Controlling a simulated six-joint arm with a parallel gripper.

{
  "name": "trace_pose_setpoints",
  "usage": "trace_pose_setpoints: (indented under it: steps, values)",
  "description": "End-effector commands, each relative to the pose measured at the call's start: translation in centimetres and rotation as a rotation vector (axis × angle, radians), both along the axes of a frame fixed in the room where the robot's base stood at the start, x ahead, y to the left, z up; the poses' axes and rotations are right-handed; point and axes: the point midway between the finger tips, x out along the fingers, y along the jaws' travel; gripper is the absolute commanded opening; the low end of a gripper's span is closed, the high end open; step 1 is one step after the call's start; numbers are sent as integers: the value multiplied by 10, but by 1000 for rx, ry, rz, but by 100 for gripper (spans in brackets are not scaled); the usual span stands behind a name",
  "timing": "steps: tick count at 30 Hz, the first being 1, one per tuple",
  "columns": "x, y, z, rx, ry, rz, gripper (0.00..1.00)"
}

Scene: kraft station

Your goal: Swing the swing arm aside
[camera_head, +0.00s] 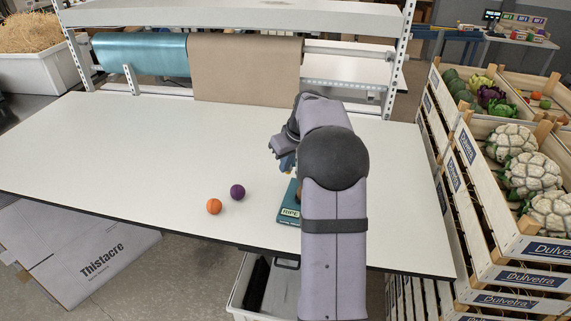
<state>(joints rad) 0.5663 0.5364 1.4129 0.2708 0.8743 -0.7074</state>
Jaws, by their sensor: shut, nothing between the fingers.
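A teal base with a label reading "RIPE" (289,213) sits on the white table (120,165), its right side hidden behind my arm. The swing arm cannot be made out clearly and may be hidden behind my arm. My gripper (281,157) is shut and empty, above the table and beyond the labelled base. Whether it touches anything is hidden.
An orange ball (214,206) and a purple ball (237,192) lie left of the base. A roll rack with brown paper (245,70) and blue film (140,53) stands at the back. Crates of vegetables (480,210) stand at the right. The table's left half is clear.

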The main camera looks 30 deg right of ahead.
Motion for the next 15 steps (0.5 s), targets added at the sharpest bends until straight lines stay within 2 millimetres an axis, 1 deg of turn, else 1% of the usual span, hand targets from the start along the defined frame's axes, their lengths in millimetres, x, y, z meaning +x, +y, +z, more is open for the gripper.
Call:
trace_pose_setpoints:
  steps: [14,15]
  values:
    - [0,0,0,0,0,0,0]
    - [0,0,0,0,0,0,3]
